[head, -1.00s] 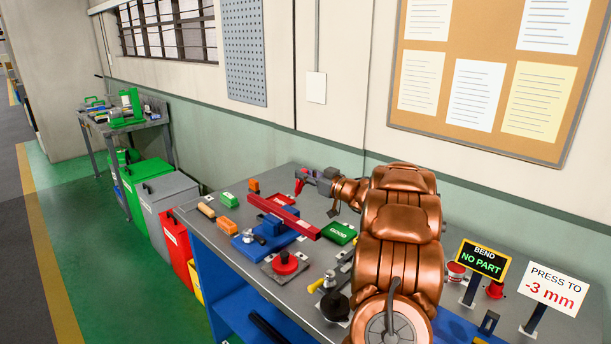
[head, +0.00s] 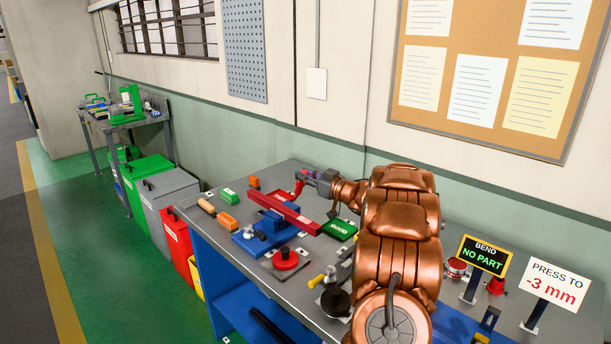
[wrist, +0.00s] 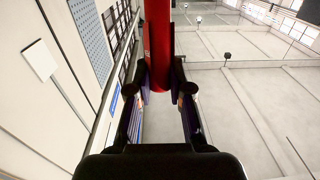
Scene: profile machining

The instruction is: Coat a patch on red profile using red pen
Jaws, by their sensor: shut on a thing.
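The red profile (head: 296,217) is a long red bar lying across a blue clamp fixture (head: 249,243) on the bench. My gripper (head: 302,180) is above the back of the bench, beyond the bar and apart from it. It is shut on the red pen (head: 299,187), whose red body also shows upright between the fingers in the wrist view (wrist: 158,45). The pen's tip is too small to make out in the head view. No coated patch can be told apart on the red bar.
A green block marked GOOD (head: 341,230) lies right of the bar. A red round knob (head: 286,258) stands in front. Orange and green blocks (head: 229,196) lie left. Signs (head: 483,257) stand at right. My copper arm covers the bench's middle right.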

